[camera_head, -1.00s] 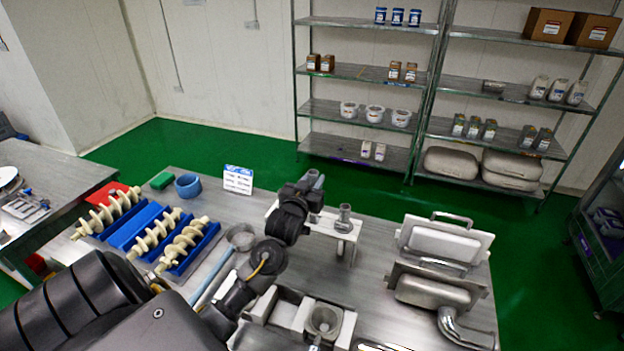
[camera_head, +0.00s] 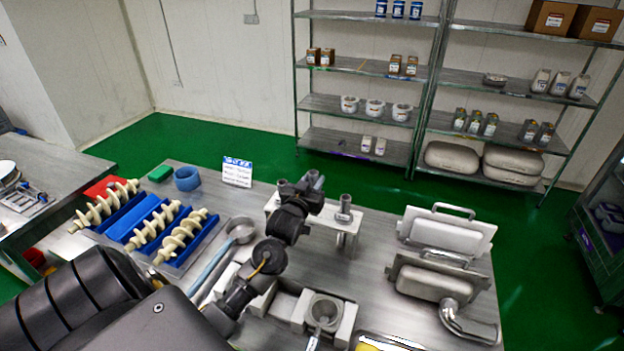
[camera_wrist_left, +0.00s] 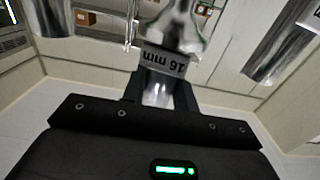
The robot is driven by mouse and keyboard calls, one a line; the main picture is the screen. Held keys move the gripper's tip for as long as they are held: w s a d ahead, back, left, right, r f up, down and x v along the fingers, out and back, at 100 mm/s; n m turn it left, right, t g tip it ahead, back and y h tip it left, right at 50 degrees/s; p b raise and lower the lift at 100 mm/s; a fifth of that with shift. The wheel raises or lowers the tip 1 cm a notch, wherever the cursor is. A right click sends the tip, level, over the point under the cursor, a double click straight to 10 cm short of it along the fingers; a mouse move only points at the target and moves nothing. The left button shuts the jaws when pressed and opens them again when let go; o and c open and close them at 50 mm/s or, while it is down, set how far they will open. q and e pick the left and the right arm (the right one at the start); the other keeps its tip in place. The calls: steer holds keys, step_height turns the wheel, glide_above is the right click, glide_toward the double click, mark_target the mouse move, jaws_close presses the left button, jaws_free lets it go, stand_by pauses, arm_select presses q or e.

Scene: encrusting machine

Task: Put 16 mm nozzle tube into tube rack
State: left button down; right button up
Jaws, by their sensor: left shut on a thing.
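My left gripper (camera_head: 304,190) reaches in from the left and is over the left part of the white tube rack (camera_head: 351,226). It is shut on the grey metal 16 mm nozzle tube (camera_head: 315,180), whose upper end shows just beyond the fingers. In the left wrist view the tube (camera_wrist_left: 172,62) stands between the fingers (camera_wrist_left: 160,95), its "16 mm" label upside down. The gripper hides the tube's lower end and the rack's left part, so I cannot tell whether the tube is seated. Another metal tube (camera_head: 344,207) stands upright in the rack's right part. My right gripper is not in view.
A metal funnel part (camera_head: 324,308) sits in front. Metal hoppers (camera_head: 440,260) stand to the right. Shelves are behind.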

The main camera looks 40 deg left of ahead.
arm_select(q)
steer(key=shift+f+b, duration=1.6)
steer(key=shift+f, duration=1.3)
steer(key=c, duration=0.8)
jaws_free()
steer(key=shift+s+d, duration=0.1)
steer(key=shift+s, duration=0.1)
steer(key=shift+p+v, duration=0.85)
steer(key=shift+v, duration=0.25)
steer(key=shift+p+v, duration=1.1)
steer(key=shift+v, duration=1.35)
